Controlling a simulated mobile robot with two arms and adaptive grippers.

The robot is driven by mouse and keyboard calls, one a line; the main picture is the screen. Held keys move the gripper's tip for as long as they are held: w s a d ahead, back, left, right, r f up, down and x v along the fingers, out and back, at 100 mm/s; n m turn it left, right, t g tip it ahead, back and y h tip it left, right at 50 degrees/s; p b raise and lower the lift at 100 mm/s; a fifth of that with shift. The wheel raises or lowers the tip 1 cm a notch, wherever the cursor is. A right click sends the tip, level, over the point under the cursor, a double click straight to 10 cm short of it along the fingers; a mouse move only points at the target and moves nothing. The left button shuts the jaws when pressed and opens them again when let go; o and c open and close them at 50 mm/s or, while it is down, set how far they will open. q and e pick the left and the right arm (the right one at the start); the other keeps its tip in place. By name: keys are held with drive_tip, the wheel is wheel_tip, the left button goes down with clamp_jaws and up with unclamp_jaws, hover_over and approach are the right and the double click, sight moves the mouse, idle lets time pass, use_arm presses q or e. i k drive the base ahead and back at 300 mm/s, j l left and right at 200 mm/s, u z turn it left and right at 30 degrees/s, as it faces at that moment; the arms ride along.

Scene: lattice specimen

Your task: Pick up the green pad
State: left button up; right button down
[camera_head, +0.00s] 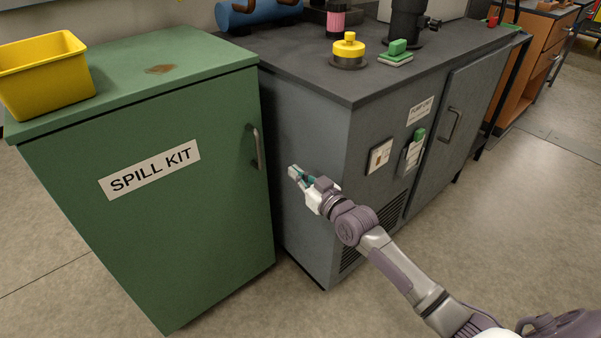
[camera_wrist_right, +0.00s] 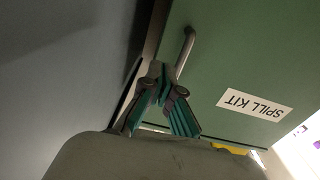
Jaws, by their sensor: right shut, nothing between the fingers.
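A small green pad (camera_head: 397,48) sits on a pale base on the dark top of the grey cabinet, right of a yellow round knob-like piece. It does not show in the right wrist view. My right gripper (camera_head: 298,174) is shut and empty, low in front of the grey cabinet's side, beside the green cabinet's front edge and well below the counter top. In the right wrist view its teal-lined fingers (camera_wrist_right: 164,88) appear close to the green cabinet's handle; I cannot tell whether they touch it. My left gripper is not in view.
The green spill kit cabinet (camera_head: 150,220) stands left, with a yellow bin (camera_head: 45,80) on top. On the grey cabinet (camera_head: 310,135) are a yellow piece (camera_head: 348,48), a blue cylinder (camera_head: 258,12), a pink-labelled container (camera_head: 336,20) and a black device (camera_head: 406,20). Floor at right is clear.

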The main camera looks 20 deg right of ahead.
sight(396, 55)
drive_tip(key=z, duration=1.25)
